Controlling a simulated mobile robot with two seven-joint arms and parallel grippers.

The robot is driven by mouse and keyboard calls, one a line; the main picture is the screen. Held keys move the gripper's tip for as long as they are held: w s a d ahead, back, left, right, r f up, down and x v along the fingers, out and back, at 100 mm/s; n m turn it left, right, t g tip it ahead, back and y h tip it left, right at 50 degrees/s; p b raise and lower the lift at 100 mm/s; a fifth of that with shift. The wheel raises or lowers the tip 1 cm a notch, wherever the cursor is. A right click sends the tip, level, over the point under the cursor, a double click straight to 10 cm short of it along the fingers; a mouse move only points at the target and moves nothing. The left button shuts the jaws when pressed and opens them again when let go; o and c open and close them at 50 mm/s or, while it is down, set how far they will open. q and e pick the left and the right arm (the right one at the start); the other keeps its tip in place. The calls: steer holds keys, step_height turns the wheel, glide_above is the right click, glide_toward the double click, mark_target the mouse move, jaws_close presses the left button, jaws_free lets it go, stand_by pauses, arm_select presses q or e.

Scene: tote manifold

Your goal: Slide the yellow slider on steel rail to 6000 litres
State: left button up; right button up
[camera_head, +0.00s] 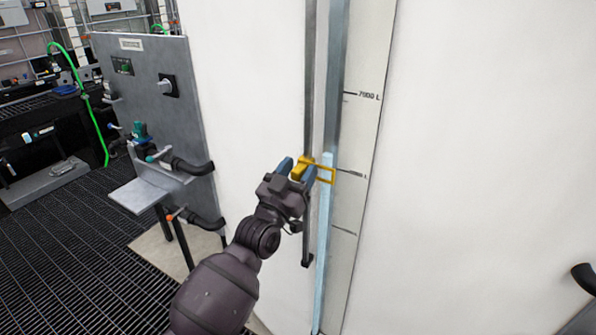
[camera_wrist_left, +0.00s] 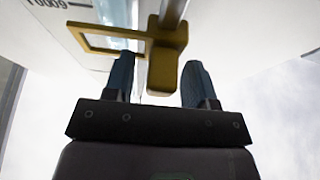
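The yellow slider (camera_head: 325,166) sits on the vertical steel rail (camera_head: 309,80). Its open frame reaches right across the blue-filled sight tube (camera_head: 325,230). The frame is about level with the scale mark below 7000 L on the scale strip (camera_head: 369,60); that label is blurred. In the left wrist view, an upside-down label (camera_wrist_left: 47,4) beside the slider frame (camera_wrist_left: 90,30) appears to read 6000 L. My left gripper (camera_head: 297,170) is open, its blue fingers either side of the slider's handle (camera_wrist_left: 162,78), with gaps visible. My right gripper is not in view.
A white tank wall (camera_head: 480,150) fills the right side. A grey control panel (camera_head: 150,90) with valves and black hoses stands left, above dark floor grating (camera_head: 85,260). A dark curved pipe (camera_head: 585,278) shows at the right edge.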

arm_select(q)
steer(key=shift+s+a+f, duration=0.2)
steer(key=shift+s+f, duration=0.1)
steer(key=shift+s, duration=0.1)
steer(key=b+v, duration=0.1)
steer(key=v, duration=0.8)
steer(key=shift+s+a, duration=0.2)
steer(key=shift+s, duration=0.15)
steer(key=shift+f, duration=0.1)
